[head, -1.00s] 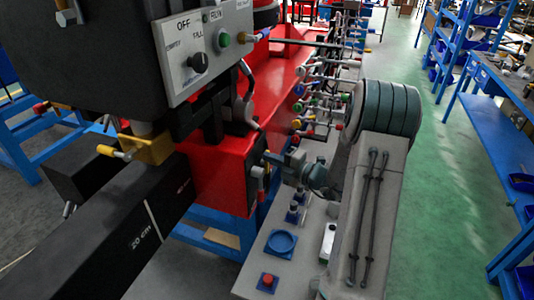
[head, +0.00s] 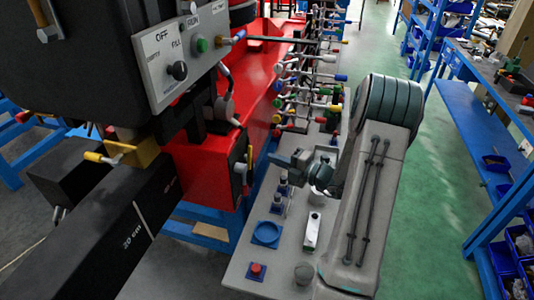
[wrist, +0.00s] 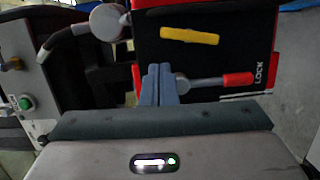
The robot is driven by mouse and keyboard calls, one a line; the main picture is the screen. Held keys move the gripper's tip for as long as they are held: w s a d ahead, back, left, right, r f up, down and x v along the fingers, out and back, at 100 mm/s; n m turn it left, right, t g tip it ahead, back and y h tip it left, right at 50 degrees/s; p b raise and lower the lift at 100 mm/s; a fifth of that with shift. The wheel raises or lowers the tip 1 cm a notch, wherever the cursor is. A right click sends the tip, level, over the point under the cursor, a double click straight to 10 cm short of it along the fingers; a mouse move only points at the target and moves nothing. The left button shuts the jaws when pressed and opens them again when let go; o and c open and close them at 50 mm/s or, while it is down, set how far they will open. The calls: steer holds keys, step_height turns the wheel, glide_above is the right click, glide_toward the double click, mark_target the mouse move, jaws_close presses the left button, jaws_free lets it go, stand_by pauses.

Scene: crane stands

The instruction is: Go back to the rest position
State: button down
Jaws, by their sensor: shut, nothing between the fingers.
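My gripper (head: 274,158) is shut and empty in the head view, over the grey surface and just right of a red housing (head: 208,170). A clear gap separates it from the small lever (head: 240,168) on the housing's end. In the wrist view my shut blue-grey fingers (wrist: 158,84) stand in front of the red-edged dark panel. A lever with a red handle (wrist: 237,79), beside the word LOCK, is just right of the fingers in the picture. A yellow bar (wrist: 190,36) is above it. My arm is bent, with its elbow raised at the right.
A control box (head: 180,55) with a knob and green button hangs at upper left. A black beam (head: 110,225) marked 20 cm runs below it. A rack of coloured handles (head: 310,80) stands behind my gripper. Green floor (head: 440,200) is clear between my arm and the blue shelves (head: 465,120).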

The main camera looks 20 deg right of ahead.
steer(key=shift+v, duration=0.95)
